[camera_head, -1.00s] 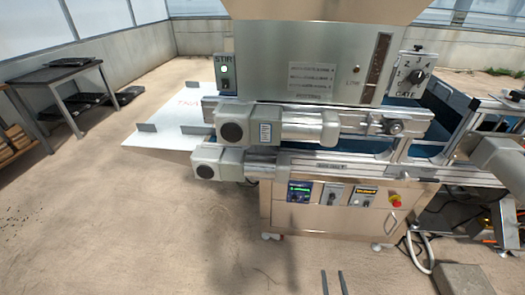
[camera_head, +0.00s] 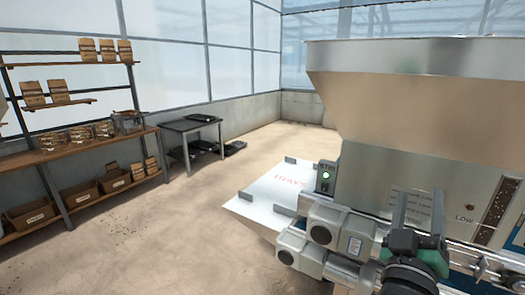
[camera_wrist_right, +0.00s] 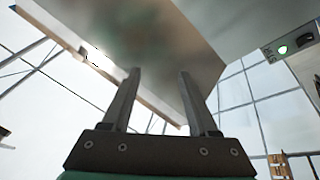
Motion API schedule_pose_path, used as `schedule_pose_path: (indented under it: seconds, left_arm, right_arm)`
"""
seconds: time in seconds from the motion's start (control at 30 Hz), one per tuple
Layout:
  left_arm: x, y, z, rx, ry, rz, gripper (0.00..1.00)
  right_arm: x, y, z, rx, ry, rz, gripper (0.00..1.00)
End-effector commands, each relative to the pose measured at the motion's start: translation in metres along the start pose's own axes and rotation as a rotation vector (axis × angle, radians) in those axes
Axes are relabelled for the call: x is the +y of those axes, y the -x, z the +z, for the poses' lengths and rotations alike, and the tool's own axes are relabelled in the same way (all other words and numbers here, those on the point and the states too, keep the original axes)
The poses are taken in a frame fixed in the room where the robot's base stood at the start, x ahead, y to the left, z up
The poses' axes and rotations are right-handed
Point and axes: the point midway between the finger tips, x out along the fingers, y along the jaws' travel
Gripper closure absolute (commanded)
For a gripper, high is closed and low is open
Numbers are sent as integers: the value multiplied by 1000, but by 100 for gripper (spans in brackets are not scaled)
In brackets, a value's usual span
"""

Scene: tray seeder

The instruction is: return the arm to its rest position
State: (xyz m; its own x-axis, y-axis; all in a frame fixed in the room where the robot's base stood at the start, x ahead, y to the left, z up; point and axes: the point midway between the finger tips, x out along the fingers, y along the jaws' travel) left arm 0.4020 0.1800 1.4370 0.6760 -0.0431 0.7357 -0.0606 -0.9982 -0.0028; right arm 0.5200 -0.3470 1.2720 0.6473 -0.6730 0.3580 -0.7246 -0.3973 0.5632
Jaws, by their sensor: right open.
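My right gripper (camera_head: 418,208) stands at the lower right of the head view, its two dark fingers pointing up in front of the seeder's metal front panel (camera_head: 365,185). In the right wrist view the fingers (camera_wrist_right: 157,95) are spread apart with nothing between them, so it is open and empty. Beyond them is the pale underside of a large panel or hopper (camera_wrist_right: 130,40). I cannot tell the gap between the fingers and the machine. My left gripper is in neither view.
The seeder's hopper (camera_head: 420,90) overhangs at right. A white tray table (camera_head: 266,203) juts from the machine's left side. A dark table (camera_head: 190,124) and a wooden shelf (camera_head: 85,137) with paper bags and bins stand at left. The floor between is clear.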

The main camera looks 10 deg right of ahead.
Motion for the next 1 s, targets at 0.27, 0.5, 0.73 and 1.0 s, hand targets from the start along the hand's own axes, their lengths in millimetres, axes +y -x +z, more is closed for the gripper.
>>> schedule_pose_path:
  seconds: [0.27,0.5,0.73,1.0]
  left_arm:
    - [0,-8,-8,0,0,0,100]
    - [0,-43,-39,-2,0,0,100]
    - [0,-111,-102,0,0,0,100]
    - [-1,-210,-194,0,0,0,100]
  right_arm:
    - [102,67,-164,471,-815,-286,40]
    - [146,111,-244,675,-1101,-575,40]
    - [197,77,-313,671,-1097,-574,40]
    - [273,28,-413,669,-1095,-573,40]
